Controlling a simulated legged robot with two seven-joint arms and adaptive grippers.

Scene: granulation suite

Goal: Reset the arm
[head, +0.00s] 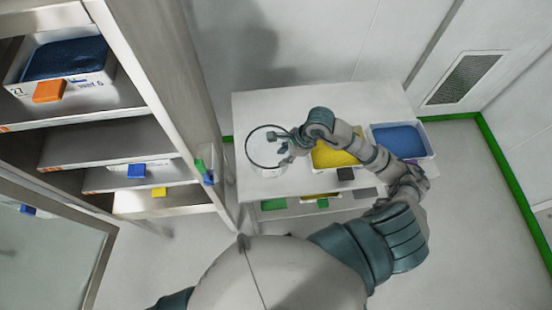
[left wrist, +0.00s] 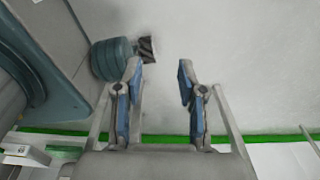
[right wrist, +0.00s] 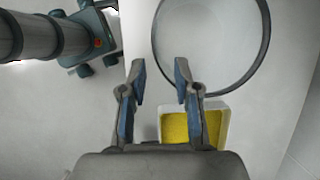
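My right arm reaches over the white table in the head view, and its gripper (head: 285,140) is by the rim of a clear round container (head: 252,160). In the right wrist view my right gripper (right wrist: 160,75) has its two fingers apart with nothing between them. The dark ring rim (right wrist: 264,50) of the round container shows beyond the fingers there. My left gripper (left wrist: 158,75) shows in the left wrist view with its fingers apart and empty, over a pale floor. The left gripper is not visible in the head view.
A bin of yellow material (head: 335,155) and a bin of blue material (head: 398,140) stand on the table (head: 285,100), partly behind my right arm. A shelf rack at left holds a blue-filled bin (head: 65,60) with an orange tag. Open floor lies right of the table.

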